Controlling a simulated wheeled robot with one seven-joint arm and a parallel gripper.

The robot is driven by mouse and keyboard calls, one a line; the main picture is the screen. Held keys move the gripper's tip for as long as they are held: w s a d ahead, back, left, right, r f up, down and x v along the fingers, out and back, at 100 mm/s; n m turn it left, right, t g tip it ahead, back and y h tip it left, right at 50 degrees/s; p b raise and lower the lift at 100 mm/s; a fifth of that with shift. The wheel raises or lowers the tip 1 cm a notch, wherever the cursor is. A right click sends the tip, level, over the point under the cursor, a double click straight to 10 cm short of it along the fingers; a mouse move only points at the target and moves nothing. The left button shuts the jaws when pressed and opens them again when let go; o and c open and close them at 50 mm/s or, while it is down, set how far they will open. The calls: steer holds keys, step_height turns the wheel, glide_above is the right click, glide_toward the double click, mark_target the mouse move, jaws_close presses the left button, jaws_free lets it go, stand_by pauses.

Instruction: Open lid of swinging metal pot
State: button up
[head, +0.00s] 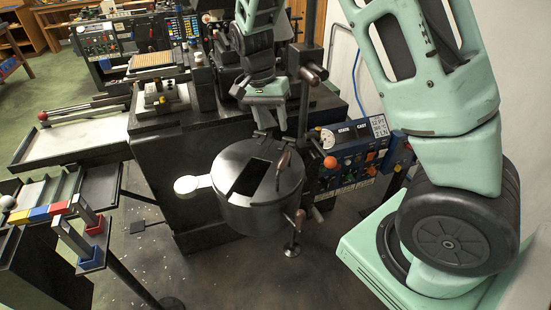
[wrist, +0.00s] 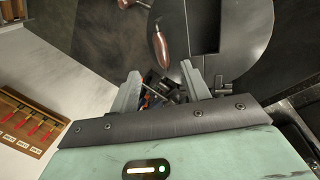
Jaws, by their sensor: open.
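The metal pot (head: 258,190) is a dark round vessel at the centre of the head view, hanging beside the machine. Its flat lid (head: 272,160) lies on top and has a dark rectangular opening. My gripper (head: 265,122) is beyond the pot's far edge in the head view, pointing down. In the wrist view my gripper (wrist: 168,82) has its two fingers spread, with no object held between them. The fingers are apart from the handle.
A control panel (head: 350,155) with coloured knobs stands right of the pot. A vertical post (head: 306,100) with wooden grips rises close to my gripper. A stand with coloured blocks (head: 50,212) is at left. A board of red tools (wrist: 30,120) lies at left in the wrist view.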

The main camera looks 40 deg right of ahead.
mark_target(281, 162)
steer(key=f+p, duration=0.1)
steer(key=f, duration=0.3)
steer(key=s+d+f+p, duration=0.1)
steer(key=f, duration=0.3)
steer(key=s+f, duration=0.1)
steer(key=f, duration=0.4)
steer(key=shift+s+d+p, duration=0.15)
steer(key=shift+d+p, duration=0.1)
steer(key=shift+p, duration=0.15)
